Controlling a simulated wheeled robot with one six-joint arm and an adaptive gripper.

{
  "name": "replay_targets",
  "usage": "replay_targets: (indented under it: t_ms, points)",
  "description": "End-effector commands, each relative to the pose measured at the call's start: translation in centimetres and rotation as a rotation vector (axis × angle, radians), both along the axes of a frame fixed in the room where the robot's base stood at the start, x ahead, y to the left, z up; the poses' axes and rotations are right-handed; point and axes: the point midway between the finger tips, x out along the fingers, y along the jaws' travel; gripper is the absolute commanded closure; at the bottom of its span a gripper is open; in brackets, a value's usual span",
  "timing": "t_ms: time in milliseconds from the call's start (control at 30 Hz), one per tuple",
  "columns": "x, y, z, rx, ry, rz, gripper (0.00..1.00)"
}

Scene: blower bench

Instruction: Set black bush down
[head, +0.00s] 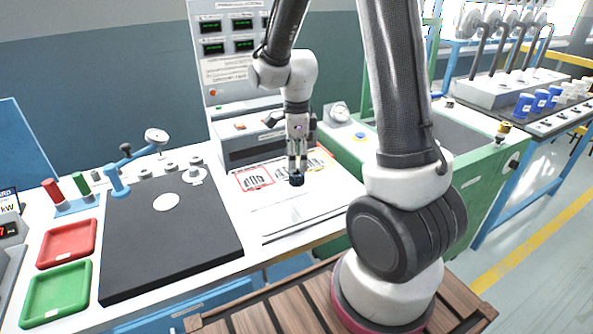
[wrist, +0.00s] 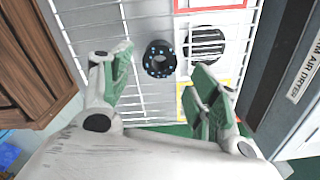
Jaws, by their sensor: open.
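The black bush (head: 297,180) is a small dark ring on the white board, just below my gripper's fingertips in the head view. In the wrist view the bush (wrist: 151,66) shows as a black ring with light blue dots and an open centre, lying flat among white grid lines. My gripper (head: 297,164) points down over it. In the wrist view my gripper (wrist: 165,72) has its green-padded fingers spread wide, with clear gaps to either side of the bush. The exact height of the fingertips above the board cannot be told.
The board carries a red-outlined picture (head: 251,178) and a yellow-outlined one behind the gripper. A black mat (head: 170,235), red tray (head: 67,243) and green tray (head: 56,293) are to the left.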

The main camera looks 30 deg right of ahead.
Motion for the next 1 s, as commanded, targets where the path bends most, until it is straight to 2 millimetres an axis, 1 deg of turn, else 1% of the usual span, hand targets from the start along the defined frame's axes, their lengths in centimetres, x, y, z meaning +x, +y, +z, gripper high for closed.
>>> replay_targets:
  t_ms: [33,200,367,467,567,600,667,700,767,800,900,1000]
  points:
    - [0.1,0.0,1.3,0.000,-0.007,0.000,0.39]
    - [0.1,0.0,4.5,0.000,-0.004,0.000,0.39]
    - [-0.1,0.0,6.1,0.000,-0.002,0.008,0.39]
    - [-0.8,-0.2,7.7,0.000,-0.023,0.093,0.39]
    - [-2.9,-0.7,10.6,-0.007,-0.070,0.312,0.39]
    - [-4.1,-1.0,12.1,-0.015,-0.096,0.434,0.39]
    - [-6.3,-1.5,14.1,-0.038,-0.136,0.645,0.39]
    - [-7.9,-1.7,15.4,-0.059,-0.161,0.794,0.39]
    - [-10.3,-2.1,16.9,-0.099,-0.195,1.014,0.39]
    - [-11.9,-2.3,17.7,-0.130,-0.213,1.155,0.39]
    - [-15.4,-2.7,19.0,-0.213,-0.243,1.469,0.39]
    - [-17.9,-3.0,19.6,-0.289,-0.253,1.707,0.39]
